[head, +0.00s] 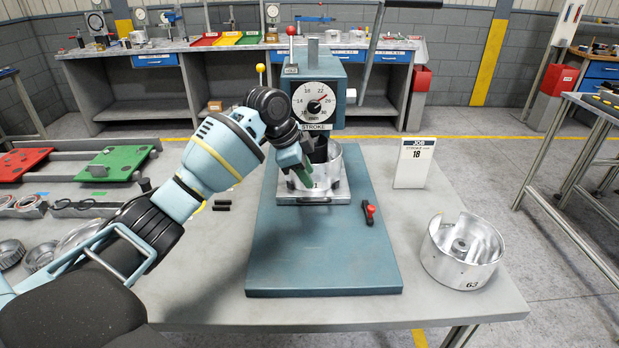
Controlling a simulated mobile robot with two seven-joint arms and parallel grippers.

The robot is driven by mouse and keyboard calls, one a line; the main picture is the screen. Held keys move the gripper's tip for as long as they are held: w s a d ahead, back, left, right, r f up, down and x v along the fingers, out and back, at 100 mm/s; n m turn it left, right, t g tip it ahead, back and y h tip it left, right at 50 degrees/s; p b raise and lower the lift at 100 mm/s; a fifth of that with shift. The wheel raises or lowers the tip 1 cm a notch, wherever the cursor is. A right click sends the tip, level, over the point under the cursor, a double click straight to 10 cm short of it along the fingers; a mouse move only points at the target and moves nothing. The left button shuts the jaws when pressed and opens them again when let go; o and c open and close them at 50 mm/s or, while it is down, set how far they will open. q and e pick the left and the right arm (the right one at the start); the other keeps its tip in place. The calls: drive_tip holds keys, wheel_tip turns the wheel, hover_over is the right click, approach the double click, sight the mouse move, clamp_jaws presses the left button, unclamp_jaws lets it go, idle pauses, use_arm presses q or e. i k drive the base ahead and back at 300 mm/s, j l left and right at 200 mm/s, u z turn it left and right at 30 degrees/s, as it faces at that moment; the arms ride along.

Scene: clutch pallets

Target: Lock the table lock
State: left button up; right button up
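A blue press machine with a stroke dial (315,103) stands on a blue base plate (325,260). A silver sliding table (342,192) sits on the plate under the spindle and carries a silver cup-shaped part (334,166). A small black lever with a red knob (370,211), which looks like the table lock, is on the plate just right of the table. My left gripper (303,178) is at the left side of the cup, partly hiding it, apart from the red-knobbed lever. Its fingers are too small and overlapped to judge. My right gripper is not in view.
A silver housing marked 63 (463,252) stands at the table's right, and a JOB card marked 18 (414,162) stands behind it. Red (22,163) and green (116,163) fixtures are at left. The front right of the plate is clear.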

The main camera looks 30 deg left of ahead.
sight(369, 210)
drive_tip(key=k+l, duration=0.7)
drive_tip(key=k, duration=0.2)
